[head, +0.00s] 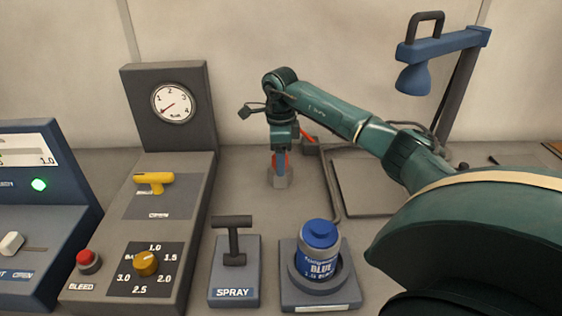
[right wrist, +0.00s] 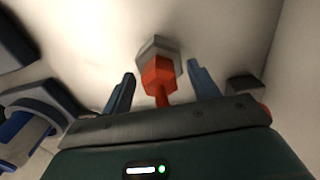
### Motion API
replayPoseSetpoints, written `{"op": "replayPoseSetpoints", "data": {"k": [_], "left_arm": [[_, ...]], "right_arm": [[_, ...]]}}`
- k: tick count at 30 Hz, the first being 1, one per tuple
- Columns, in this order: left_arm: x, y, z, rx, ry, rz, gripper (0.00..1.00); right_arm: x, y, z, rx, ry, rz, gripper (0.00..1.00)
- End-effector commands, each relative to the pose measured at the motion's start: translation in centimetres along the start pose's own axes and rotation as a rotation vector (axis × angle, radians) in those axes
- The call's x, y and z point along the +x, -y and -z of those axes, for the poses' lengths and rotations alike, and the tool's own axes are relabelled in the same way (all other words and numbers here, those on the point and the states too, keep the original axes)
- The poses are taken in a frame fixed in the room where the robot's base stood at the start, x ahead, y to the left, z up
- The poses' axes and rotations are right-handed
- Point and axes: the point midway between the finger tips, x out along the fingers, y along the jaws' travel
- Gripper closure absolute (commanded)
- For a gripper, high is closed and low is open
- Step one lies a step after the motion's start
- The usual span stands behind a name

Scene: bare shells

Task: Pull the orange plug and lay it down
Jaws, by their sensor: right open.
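The orange plug (right wrist: 157,75) shows in the right wrist view, with its head against a grey socket block (right wrist: 157,47). The socket (head: 279,181) also stands on the bench in the head view, under my right gripper. My right gripper (head: 280,167) points down there and hides most of the plug. In the right wrist view its two blue fingers (right wrist: 163,86) are open, one on each side of the plug, with gaps between. The plug seems to be still in the socket. My left gripper is not in view.
A grey gauge panel (head: 180,225) with a yellow handle stands left. A SPRAY lever box (head: 236,285) and a blue-lidded canister (head: 319,250) in a holder stand in front. A blue lamp (head: 440,45) rises at the back right. Bare bench surrounds the socket's left side.

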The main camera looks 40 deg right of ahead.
Motion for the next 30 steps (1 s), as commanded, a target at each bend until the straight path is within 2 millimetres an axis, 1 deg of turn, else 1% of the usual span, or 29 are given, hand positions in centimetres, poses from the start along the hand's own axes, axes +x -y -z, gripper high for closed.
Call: {"op": "replayPoseSetpoints", "data": {"k": [17, 30], "left_arm": [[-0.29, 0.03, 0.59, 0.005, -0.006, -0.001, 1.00], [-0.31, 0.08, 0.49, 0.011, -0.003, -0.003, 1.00]], "right_arm": [[0.00, 0.00, 0.00, 0.000, 0.000, 0.000, 0.40], [0.00, -0.01, -0.01, 0.000, 0.000, 0.000, 0.75]]}}
